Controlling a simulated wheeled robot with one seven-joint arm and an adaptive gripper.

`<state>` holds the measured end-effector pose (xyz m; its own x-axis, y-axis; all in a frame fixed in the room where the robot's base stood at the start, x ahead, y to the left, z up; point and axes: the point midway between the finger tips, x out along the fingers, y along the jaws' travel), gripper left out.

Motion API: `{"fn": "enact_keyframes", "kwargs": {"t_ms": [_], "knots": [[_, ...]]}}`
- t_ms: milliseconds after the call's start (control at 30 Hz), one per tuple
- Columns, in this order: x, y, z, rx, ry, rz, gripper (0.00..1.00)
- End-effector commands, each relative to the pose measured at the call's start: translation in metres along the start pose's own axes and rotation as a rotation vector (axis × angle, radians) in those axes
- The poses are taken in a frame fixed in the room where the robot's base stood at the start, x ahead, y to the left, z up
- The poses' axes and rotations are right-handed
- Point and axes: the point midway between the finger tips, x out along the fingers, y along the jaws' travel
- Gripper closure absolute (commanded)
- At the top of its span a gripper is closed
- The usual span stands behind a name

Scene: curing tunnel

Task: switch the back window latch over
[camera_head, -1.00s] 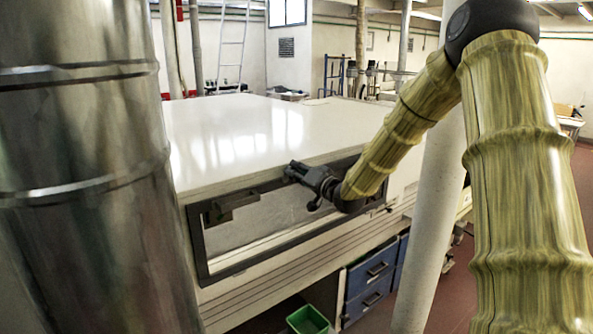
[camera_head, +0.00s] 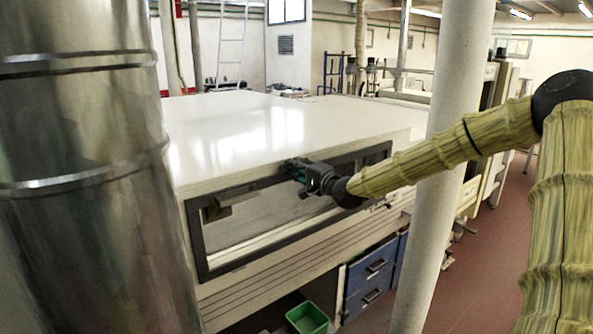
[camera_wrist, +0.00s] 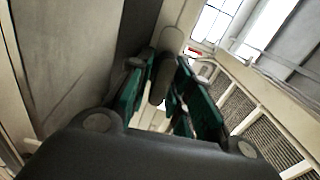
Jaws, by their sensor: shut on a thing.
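A long window (camera_head: 262,220) with a dark frame is set in the side of a white tunnel housing. My gripper (camera_head: 297,168) is at the middle of the window's top edge. In the wrist view, its green-lined fingers (camera_wrist: 163,85) are shut around a grey, rounded latch handle (camera_wrist: 171,40). In the head view, my gripper mostly hides this latch.
A white pillar (camera_head: 437,190) stands beside my arm. A large metal duct (camera_head: 80,150) fills the left. Blue drawers (camera_head: 370,275) and a green bin (camera_head: 307,318) are below the tunnel housing (camera_head: 250,130). Its top is clear.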

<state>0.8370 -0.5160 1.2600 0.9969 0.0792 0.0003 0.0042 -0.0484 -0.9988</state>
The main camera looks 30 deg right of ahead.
Motion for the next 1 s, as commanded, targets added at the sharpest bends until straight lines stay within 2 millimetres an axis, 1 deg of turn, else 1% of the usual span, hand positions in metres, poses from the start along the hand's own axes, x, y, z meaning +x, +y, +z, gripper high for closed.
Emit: {"fn": "enact_keyframes", "kwargs": {"t_ms": [200, 700, 733, 767, 800, 1000], "knots": [[-0.0001, 0.001, -0.0016, 0.052, 0.003, 0.0, 1.0], [-0.0001, 0.001, -0.0015, 0.065, 0.003, 0.001, 1.0], [-0.0001, 0.001, -0.0015, 0.065, 0.003, 0.001, 0.73], [-0.0001, 0.001, -0.0014, 0.065, 0.003, 0.001, 0.68], [-0.0001, 0.0009, -0.0013, 0.065, 0.002, 0.001, 0.64], [0.0, 0.0008, -0.0007, 0.064, 0.001, 0.001, 0.64]]}}
